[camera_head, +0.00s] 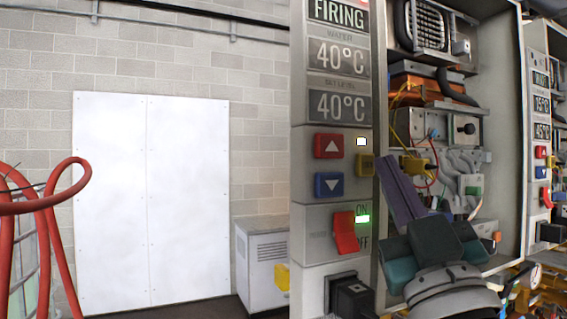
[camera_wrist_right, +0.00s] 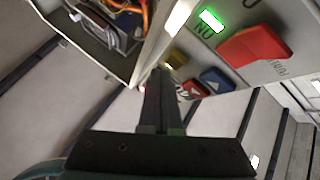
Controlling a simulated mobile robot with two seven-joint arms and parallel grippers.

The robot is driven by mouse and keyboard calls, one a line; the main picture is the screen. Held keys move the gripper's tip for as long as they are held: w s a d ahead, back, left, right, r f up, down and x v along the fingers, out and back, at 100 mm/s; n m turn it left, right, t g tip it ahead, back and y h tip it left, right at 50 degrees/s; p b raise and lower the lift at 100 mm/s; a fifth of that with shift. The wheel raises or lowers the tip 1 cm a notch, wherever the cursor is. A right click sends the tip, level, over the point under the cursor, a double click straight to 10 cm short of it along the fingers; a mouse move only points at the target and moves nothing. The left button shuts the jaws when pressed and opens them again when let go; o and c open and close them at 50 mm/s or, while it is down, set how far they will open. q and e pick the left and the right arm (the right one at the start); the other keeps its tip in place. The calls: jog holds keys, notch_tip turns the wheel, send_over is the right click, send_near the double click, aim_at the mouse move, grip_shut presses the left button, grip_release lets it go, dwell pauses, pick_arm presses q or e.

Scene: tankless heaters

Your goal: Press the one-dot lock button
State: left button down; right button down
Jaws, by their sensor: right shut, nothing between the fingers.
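A small yellow button (camera_head: 364,165) sits on the front panel of the near heater, right of the red up-arrow button (camera_head: 328,146). No dot marking can be made out on it. My right gripper (camera_head: 384,166) is shut and empty, its fingertips just right of the yellow button in the head view. In the right wrist view the gripper (camera_wrist_right: 160,76) points toward the panel, with the yellow button (camera_wrist_right: 176,58) just beyond the tips. I cannot tell whether they touch it. My left gripper is out of view.
A blue down-arrow button (camera_head: 328,184) and a red rocker switch (camera_head: 345,232) by a lit green ON light (camera_head: 362,219) are close by. A small white light (camera_head: 361,142) is above the yellow button. The heater's open cabinet (camera_head: 508,140) is to the right.

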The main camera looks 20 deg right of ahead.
jog(key=s+p, duration=0.1)
jog(key=s, duration=0.2)
jog(key=s+p, duration=0.1)
jog(key=s, duration=0.2)
jog(key=shift+d, duration=0.2)
